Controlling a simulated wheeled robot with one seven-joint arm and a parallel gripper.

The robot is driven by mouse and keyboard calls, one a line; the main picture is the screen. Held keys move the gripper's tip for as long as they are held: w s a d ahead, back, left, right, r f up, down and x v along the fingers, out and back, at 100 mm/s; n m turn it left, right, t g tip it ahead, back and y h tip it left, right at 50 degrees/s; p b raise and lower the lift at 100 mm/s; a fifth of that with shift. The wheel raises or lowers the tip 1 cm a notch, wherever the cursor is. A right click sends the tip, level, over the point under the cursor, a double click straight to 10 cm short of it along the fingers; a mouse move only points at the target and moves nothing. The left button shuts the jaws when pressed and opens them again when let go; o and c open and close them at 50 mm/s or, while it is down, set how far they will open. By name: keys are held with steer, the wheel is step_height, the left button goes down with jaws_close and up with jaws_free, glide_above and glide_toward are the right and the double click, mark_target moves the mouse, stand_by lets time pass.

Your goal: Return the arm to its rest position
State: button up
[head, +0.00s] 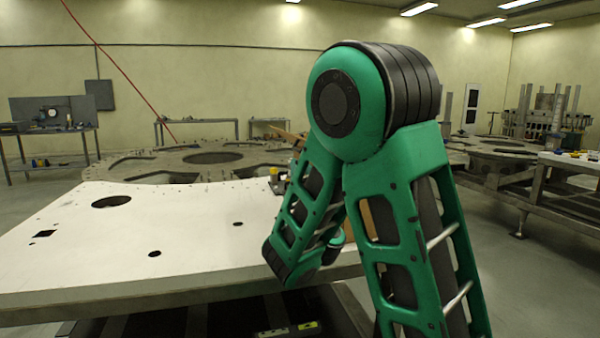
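My green arm (400,210) rises at the right of the head view, bends at a large round joint near the top, and comes down again on the left. Its lower part ends in a dark joint (290,262) at the right front edge of the white-topped table (150,240). A further small green and dark arm part shows just behind that. My gripper cannot be made out; the arm links cover that area. I cannot see whether anything is held.
A large grey turret plate (225,157) with round openings lies behind the white table. A brown object (385,220) is partly hidden behind my arm. A workbench (50,130) stands at the far left; metal frames (530,175) stand at the right. Floor shows between them.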

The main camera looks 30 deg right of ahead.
steer(key=shift+s+a, duration=0.1)
steer(key=shift+s, duration=0.1)
stand_by(0.6)
steer(key=s+d+f+m+g+h, duration=0.3)
steer(key=d+f+m+g+h, duration=0.2)
steer(key=d+m, duration=0.6)
steer(key=s+f+m+g+y, duration=0.2)
steer(key=s+f+m+g, duration=0.3)
steer(key=f+m, duration=0.4)
steer(key=s+a+f+m+g+y, duration=0.3)
steer(key=s+a+f+m+y, duration=0.15)
steer(key=s+a, duration=0.35)
steer(key=s+a+f+m+g+y, duration=0.3)
steer(key=s+a+g+y, duration=0.15)
steer(key=s+a, duration=0.4)
steer(key=s+d+f+m+g, duration=0.1)
steer(key=s+d+m+g, duration=0.1)
steer(key=s, duration=0.5)
steer(key=s+d+m+g, duration=0.1)
steer(key=s+d+m, duration=0.3)
steer(key=s+d, duration=0.3)
steer(key=shift+s+d+f+g+y, duration=0.3)
steer(key=shift+s+f+g, duration=0.05)
steer(key=shift+f, duration=0.05)
